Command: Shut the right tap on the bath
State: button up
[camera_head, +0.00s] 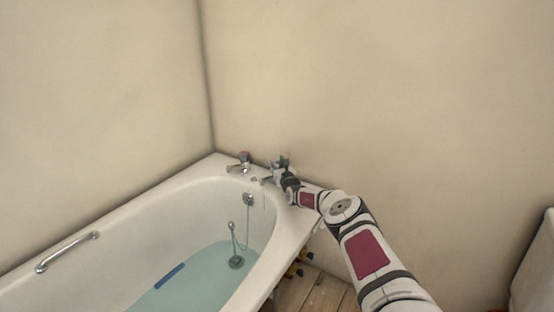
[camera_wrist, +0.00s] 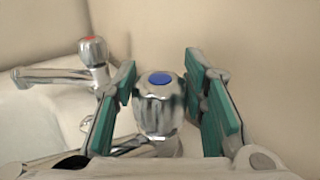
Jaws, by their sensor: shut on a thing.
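The right tap (camera_wrist: 157,108) is chrome with a fluted handle and a blue disc on top. It stands upright on the bath's end rim, between the fingers in the wrist view. My gripper (camera_wrist: 160,80) has green finger pads on either side of this handle and is shut on it. In the head view my gripper (camera_head: 283,174) reaches the right tap (camera_head: 280,160) from the right and hides much of it. The white bath (camera_head: 130,221) holds bluish water. I cannot tell clearly whether water runs from the spout.
The left tap (camera_wrist: 94,55), with a red disc, stands to the left; it also shows in the head view (camera_head: 241,162). Beige walls (camera_head: 400,110) close in behind the taps. A chain and plug (camera_head: 234,240) and a grab handle (camera_head: 68,250) are in the bath area.

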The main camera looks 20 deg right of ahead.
aim_at(276, 162)
jog(key=shift+a+r+m+h+p, duration=0.15)
jog(key=shift+m+h+p, duration=0.2)
jog(key=shift+h+p, duration=0.25)
jog(key=shift+a+r+m+h+p, duration=0.15)
jog(key=shift+m+h+p, duration=0.2)
jog(key=shift+h+p, duration=0.2)
jog(key=shift+d+f+m+g+h, duration=0.1)
jog(key=shift+d+m+g+h, duration=0.1)
jog(key=shift+m+h, duration=0.25)
jog(key=shift+d+f+m+g+h, duration=0.1)
jog(key=shift+m+g+h, duration=0.15)
jog(key=shift+h, duration=0.35)
jog(key=o, duration=1.2)
jog(key=shift+s, duration=0.1)
jog(key=shift+f, duration=0.1)
jog(key=shift+d+r, duration=0.1)
jog(key=shift+r, duration=0.45)
notch_tip(276, 162, up, 9)
jog(key=shift+f, duration=0.1)
